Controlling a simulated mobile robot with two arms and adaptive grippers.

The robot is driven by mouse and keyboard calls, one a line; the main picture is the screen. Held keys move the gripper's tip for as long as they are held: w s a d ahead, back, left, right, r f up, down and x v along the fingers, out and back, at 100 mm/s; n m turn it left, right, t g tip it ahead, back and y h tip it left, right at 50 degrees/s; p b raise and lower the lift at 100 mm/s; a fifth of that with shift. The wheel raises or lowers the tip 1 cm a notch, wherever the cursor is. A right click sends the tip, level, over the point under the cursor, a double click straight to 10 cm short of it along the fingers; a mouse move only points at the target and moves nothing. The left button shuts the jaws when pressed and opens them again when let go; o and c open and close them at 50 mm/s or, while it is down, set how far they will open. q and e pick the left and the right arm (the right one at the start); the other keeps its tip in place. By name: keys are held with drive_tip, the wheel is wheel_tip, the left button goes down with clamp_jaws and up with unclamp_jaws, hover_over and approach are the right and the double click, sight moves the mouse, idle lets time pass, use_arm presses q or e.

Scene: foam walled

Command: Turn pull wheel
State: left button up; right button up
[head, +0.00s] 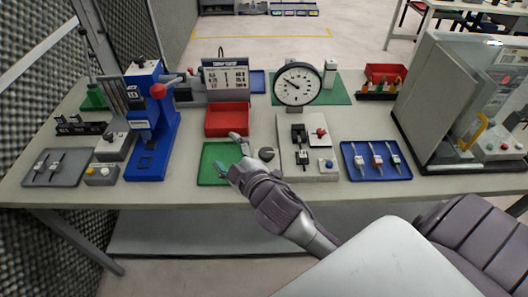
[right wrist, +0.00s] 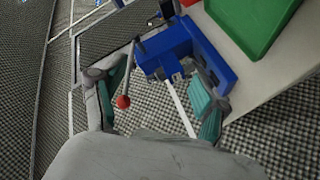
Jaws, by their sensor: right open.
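The blue press (head: 150,125) stands upright at the left of the bench. Its lever ends in a red ball (head: 158,91), at the upper right of the press. I take this lever to be the pull wheel; no full wheel rim shows. My right gripper (head: 229,153) is open and empty over the green tray (head: 212,176), right of the press and apart from it. In the right wrist view, the press (right wrist: 172,52) lies beyond the open fingers (right wrist: 160,90), and the red ball (right wrist: 123,101) with its rod shows between them. My left gripper is not in view.
A red bin (head: 228,121) stands behind the green tray. A dial gauge (head: 297,85) and a grey fixture (head: 310,172) stand to the right. A blue tray (head: 377,176) holds several tools.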

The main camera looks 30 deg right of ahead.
drive_tip(key=w+a+r+n+t+y, duration=0.3)
drive_tip(key=a+r+n+y, duration=0.3)
drive_tip(key=r+n, duration=0.3)
drive_tip(key=s+a+r+n+g+y, duration=0.1)
drive_tip(key=a+r+n+g+y, duration=0.35)
drive_tip(key=n, duration=0.45)
drive_tip(key=s+a+r+n+g+y, duration=0.1)
drive_tip(key=a+n+g+y, duration=0.35)
drive_tip(key=n+y, duration=0.4)
drive_tip(key=n+g+h, duration=1)
drive_tip(key=n+h, duration=0.3)
drive_tip(key=h, duration=0.6)
approach(267, 152)
wheel_tip(267, 152, down, 9)
drive_tip(key=p, duration=0.3)
drive_tip(key=shift+w+a, duration=0.15)
drive_tip(key=shift+a, duration=0.05)
drive_tip(key=shift+f, duration=0.65)
